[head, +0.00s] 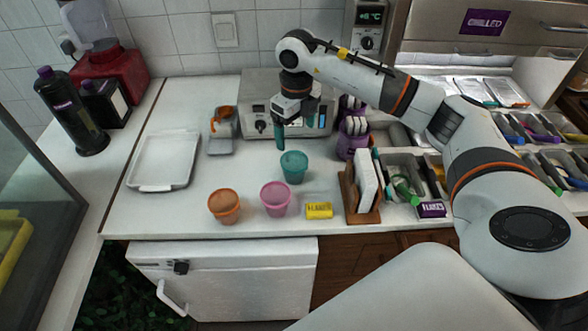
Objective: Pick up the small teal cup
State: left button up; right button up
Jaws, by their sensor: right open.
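The small teal cup (294,168) stands upright on the white counter, behind and to the right of a pink cup (275,199). My right gripper (294,130) is open above and just behind the teal cup, apart from it. One dark teal finger points down; the other is hard to make out against the appliance behind. My left gripper is not in view.
An orange cup (224,206) and a yellow box (319,210) stand near the counter's front edge. A wooden holder (362,190) and cutlery trays (404,174) are to the right. A white tray (163,160) lies at left. A silver appliance (258,88) stands behind.

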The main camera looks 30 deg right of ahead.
jog(key=p, duration=0.2)
send_near(294, 162)
notch_tip(294, 162, down, 2)
jog(key=s+a, duration=0.1)
jog(key=s, duration=0.2)
jog(key=f, duration=0.1)
jog(key=f+p, duration=0.2)
jog(key=f, duration=0.1)
jog(key=shift+w+a+f, duration=0.1)
jog(key=shift+w+a, duration=0.15)
jog(key=shift+w, duration=0.1)
jog(key=shift+f, duration=0.5)
jog(key=shift+r, duration=0.1)
jog(key=c, duration=1)
